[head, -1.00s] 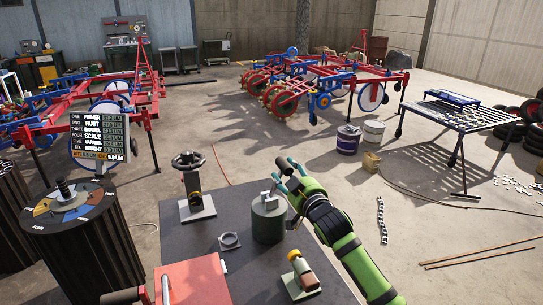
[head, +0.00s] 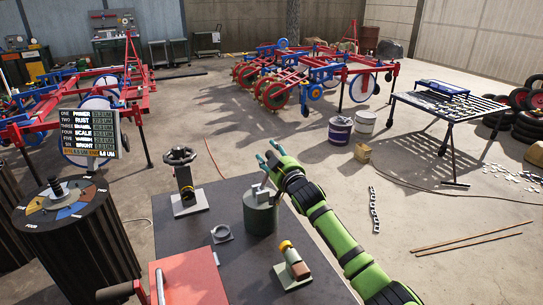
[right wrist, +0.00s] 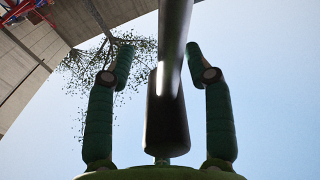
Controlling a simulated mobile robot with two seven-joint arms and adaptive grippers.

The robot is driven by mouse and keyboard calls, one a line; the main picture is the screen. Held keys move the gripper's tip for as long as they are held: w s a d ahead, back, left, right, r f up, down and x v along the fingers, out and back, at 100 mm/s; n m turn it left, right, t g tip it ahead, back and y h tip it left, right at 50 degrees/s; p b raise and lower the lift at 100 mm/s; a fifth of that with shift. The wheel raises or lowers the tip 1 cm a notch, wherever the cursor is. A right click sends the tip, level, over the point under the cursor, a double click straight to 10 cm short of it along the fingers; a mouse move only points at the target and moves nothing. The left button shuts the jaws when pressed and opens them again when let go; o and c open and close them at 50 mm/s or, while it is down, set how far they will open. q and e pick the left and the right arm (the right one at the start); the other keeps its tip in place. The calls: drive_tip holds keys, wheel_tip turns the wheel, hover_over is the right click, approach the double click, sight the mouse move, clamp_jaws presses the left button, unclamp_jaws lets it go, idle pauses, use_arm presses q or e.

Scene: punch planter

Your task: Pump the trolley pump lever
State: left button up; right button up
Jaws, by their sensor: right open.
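My right gripper (head: 269,152) is open at the end of the green arm, above and just behind a green cylinder (head: 260,213) with a grey bracket on top. In the right wrist view my right gripper (right wrist: 160,62) has its fingers spread either side of a dark round bar with a thicker grip (right wrist: 166,115), which looks like the pump lever. The bar lies between the fingers, with gaps to both. In the head view I cannot make out the lever clearly near the fingers. My left gripper is not in view.
A round drum (head: 72,240) stands left. Buckets (head: 340,131) and open concrete floor lie beyond.

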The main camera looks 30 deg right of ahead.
clamp_jaws()
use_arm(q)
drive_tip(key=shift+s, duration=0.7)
use_arm(e)
drive_tip(key=shift+r, duration=0.1)
drive_tip(key=shift+a+r+n+p, duration=0.4)
drive_tip(key=shift+a+n, duration=0.2)
drive_tip(key=shift+n, duration=0.1)
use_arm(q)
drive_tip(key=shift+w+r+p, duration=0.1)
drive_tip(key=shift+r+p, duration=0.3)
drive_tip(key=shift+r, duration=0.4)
use_arm(e)
drive_tip(key=a+n, duration=0.8)
drive_tip(key=shift+w+f+n, duration=0.2)
drive_tip(key=shift+f+n, duration=0.1)
drive_tip(key=shift+f, duration=0.15)
